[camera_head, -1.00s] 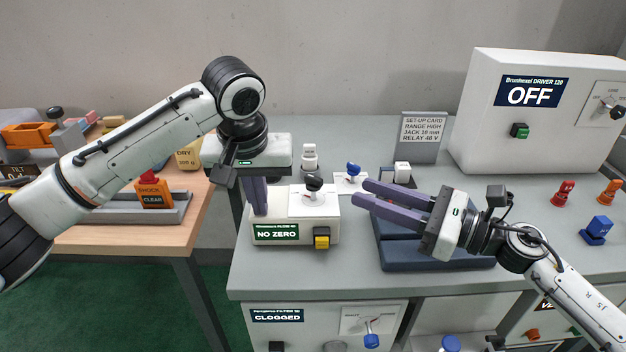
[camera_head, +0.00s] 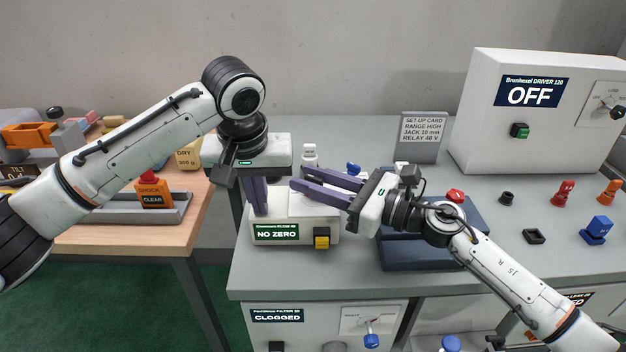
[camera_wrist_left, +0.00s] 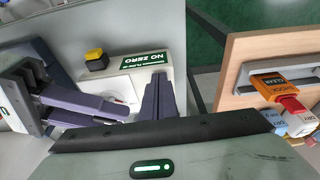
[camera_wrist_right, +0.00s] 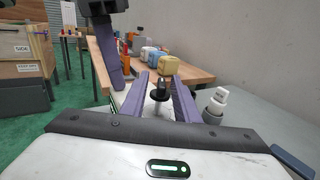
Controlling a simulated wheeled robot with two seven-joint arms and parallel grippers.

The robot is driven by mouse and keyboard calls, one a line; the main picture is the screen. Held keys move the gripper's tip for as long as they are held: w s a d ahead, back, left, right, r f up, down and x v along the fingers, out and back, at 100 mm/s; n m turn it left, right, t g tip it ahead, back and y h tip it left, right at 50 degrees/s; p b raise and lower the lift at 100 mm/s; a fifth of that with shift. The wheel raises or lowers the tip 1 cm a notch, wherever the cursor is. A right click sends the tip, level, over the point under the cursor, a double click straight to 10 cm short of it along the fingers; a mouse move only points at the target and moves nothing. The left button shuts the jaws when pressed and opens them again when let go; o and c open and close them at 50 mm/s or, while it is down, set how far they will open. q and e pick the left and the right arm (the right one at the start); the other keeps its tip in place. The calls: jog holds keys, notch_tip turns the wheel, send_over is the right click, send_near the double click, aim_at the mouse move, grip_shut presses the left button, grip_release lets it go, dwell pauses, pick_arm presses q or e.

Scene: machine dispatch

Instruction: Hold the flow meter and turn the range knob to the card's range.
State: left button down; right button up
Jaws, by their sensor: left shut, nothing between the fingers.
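The flow meter (camera_head: 295,236) is a white box reading "NO ZERO", with a yellow button on its front. My left gripper (camera_head: 260,212) points down at the meter's left end, fingers together and empty; contact is unclear. It also shows in the left wrist view (camera_wrist_left: 160,80). My right gripper (camera_head: 298,177) reaches over the meter's top with fingers apart. In the right wrist view, the black range knob (camera_wrist_right: 160,91) stands between those open fingers; its head-view outline and pointer are hidden. The set-up card (camera_head: 422,132) reads "RANGE HIGH".
A blue knob (camera_head: 353,168) and a white block (camera_head: 309,152) stand behind the meter. A dark blue tray (camera_head: 415,256) lies to its right, under my right arm. The white driver box (camera_head: 540,125) stands at the back right. A wooden table (camera_head: 130,238) is at left.

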grip_shut()
